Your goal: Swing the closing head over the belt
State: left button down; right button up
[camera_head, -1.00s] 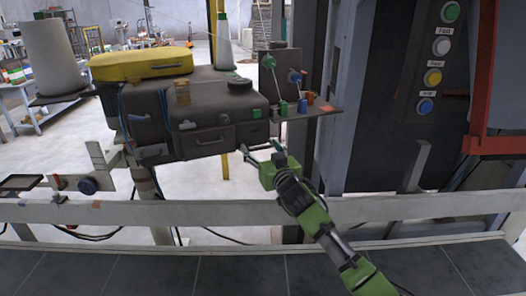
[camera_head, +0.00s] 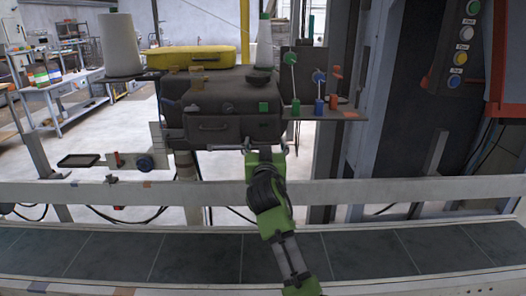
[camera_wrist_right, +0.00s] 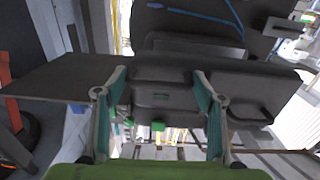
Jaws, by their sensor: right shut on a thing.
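The closing head (camera_head: 210,98) is a dark boxy unit with a yellow cover (camera_head: 190,60) on top and a large white cone at its left. In the head view it hangs beyond the pale rail, behind the belt (camera_head: 190,256), not above it. My right gripper (camera_head: 247,147) is at the closing head's lower front edge, shut on the closing head; the exact part gripped is hard to make out. In the right wrist view the fingers (camera_wrist_right: 160,88) stand apart on either side of the dark lower part of the head (camera_wrist_right: 165,98). My left gripper is out of view.
The pale rail (camera_head: 400,190) runs across in front of the closing head. A shelf (camera_head: 325,114) with small coloured parts juts from its right. A button panel (camera_head: 462,42) is on the dark machine at right. The visible belt is bare apart from my arm above it.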

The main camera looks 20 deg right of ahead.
jog(key=shift+a+r, duration=0.1)
jog(key=shift+a, duration=0.5)
jog(key=shift+d, duration=0.1)
jog(key=o, duration=1.3)
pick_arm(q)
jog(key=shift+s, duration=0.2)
pick_arm(e)
jog(key=shift+v, duration=3.8)
